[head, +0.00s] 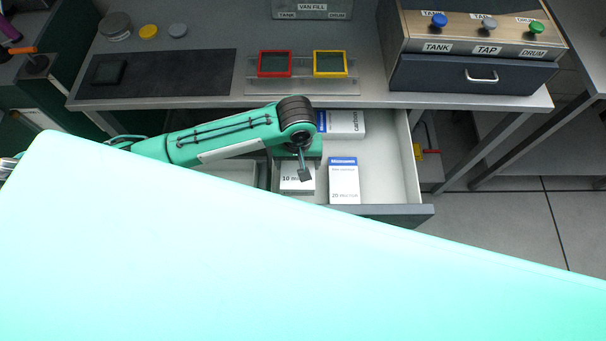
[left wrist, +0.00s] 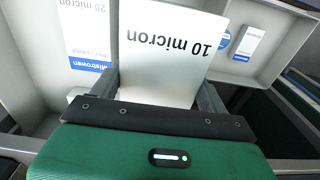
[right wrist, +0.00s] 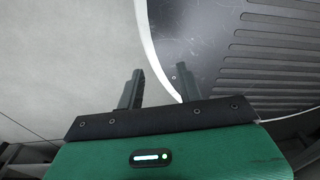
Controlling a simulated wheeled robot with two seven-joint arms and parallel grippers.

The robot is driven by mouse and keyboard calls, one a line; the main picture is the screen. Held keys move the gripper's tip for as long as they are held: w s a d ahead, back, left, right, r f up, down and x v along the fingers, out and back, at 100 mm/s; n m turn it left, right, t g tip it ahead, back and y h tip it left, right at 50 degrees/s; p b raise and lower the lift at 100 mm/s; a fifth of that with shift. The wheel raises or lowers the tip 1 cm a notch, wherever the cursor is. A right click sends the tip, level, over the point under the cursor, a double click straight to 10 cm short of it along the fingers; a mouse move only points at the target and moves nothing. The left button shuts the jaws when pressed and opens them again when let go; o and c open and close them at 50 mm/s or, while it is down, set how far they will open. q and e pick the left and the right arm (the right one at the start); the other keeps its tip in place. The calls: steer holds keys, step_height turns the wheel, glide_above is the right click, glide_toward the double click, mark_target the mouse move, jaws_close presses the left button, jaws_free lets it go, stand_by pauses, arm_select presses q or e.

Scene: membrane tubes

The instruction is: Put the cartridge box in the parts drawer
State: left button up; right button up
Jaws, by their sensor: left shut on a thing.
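The white cartridge box marked "10 micron" (head: 292,184) is over or inside the open parts drawer (head: 390,165), left of its middle. My left gripper (head: 304,175) is shut on this box, whose printed face (left wrist: 170,55) fills the middle of the left wrist view between the fingers. I cannot tell whether the box touches the drawer floor. A white and blue "20 micron" box (head: 344,182) lies in the drawer to its right. My right gripper (right wrist: 158,90) is open and empty, away from the drawer.
A "carbon" box (head: 343,124) lies at the back of the drawer. The drawer's right side is bare. Above it, the bench holds a red frame (head: 275,63), a yellow frame (head: 330,63) and a knob panel (head: 480,35). A pale green surface hides the lower head view.

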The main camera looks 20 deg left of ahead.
arm_select(q)
step_height(320, 180, down, 12)
steer(key=shift+r, duration=0.1)
steer(key=o, duration=0.9)
steer(key=shift+c, duration=0.2)
step_height(320, 180, up, 12)
steer(key=shift+r, duration=0.1)
stand_by(0.6)
